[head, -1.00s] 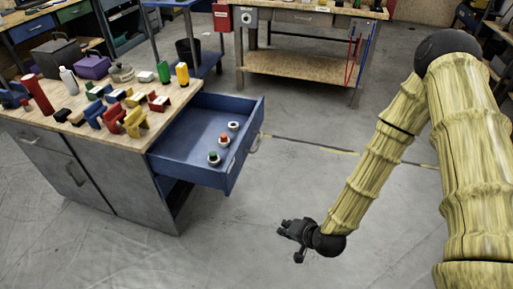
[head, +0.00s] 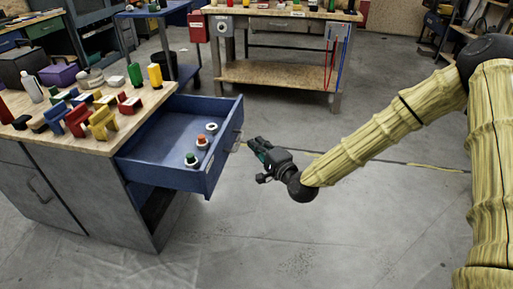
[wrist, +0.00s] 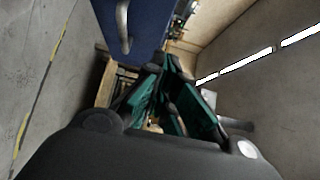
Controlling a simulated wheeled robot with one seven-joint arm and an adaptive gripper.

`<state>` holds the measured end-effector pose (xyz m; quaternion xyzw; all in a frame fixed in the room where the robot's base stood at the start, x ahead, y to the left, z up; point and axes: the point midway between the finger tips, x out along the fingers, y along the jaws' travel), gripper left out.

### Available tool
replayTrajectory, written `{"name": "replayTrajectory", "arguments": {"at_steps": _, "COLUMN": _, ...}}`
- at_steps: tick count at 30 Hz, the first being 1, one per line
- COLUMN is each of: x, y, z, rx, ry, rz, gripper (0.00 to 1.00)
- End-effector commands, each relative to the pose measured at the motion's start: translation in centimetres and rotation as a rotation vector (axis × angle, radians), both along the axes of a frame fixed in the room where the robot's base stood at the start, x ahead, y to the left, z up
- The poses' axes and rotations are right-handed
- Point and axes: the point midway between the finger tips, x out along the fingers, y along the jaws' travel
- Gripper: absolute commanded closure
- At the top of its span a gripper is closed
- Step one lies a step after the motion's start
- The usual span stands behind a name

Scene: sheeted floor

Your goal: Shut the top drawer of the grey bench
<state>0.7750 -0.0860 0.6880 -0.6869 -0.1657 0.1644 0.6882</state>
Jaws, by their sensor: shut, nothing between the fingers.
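The grey bench (head: 110,195) stands at the left in the head view, with a wooden top. Its blue top drawer (head: 160,173) is pulled far out to the right, with a metal handle (head: 236,141) on its front. In the wrist view the drawer front (wrist: 148,30) and the handle (wrist: 123,28) show at the top. My gripper (head: 256,146) is shut and empty. It is just to the right of the drawer front, near handle height, apart from it in the head view. Its dark fingers with green pads (wrist: 165,95) also show in the wrist view.
Several small round pieces (head: 201,142) lie in the drawer. Colored blocks (head: 85,118), bottles and a purple box (head: 58,75) stand on the bench top. A wooden workbench (head: 275,75) stands at the back. The floor (head: 310,235) in front is clear.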

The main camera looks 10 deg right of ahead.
Motion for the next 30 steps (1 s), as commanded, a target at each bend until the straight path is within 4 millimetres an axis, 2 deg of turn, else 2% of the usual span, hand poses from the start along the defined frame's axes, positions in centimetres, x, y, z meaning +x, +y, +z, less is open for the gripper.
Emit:
{"name": "replayTrajectory", "arguments": {"at_steps": 13, "x": 6.5, "y": 3.6, "z": -0.2, "rx": -0.002, "ry": 0.000, "rz": 0.001, "gripper": 1.00}}
{"name": "replayTrajectory", "arguments": {"at_steps": 21, "x": 7.2, "y": 6.3, "z": -0.2, "rx": -0.002, "ry": 0.001, "rz": 0.002, "gripper": 1.00}}
{"name": "replayTrajectory", "arguments": {"at_steps": 30, "x": 7.4, "y": 7.1, "z": -0.1, "rx": -0.002, "ry": 0.001, "rz": 0.001, "gripper": 1.00}}
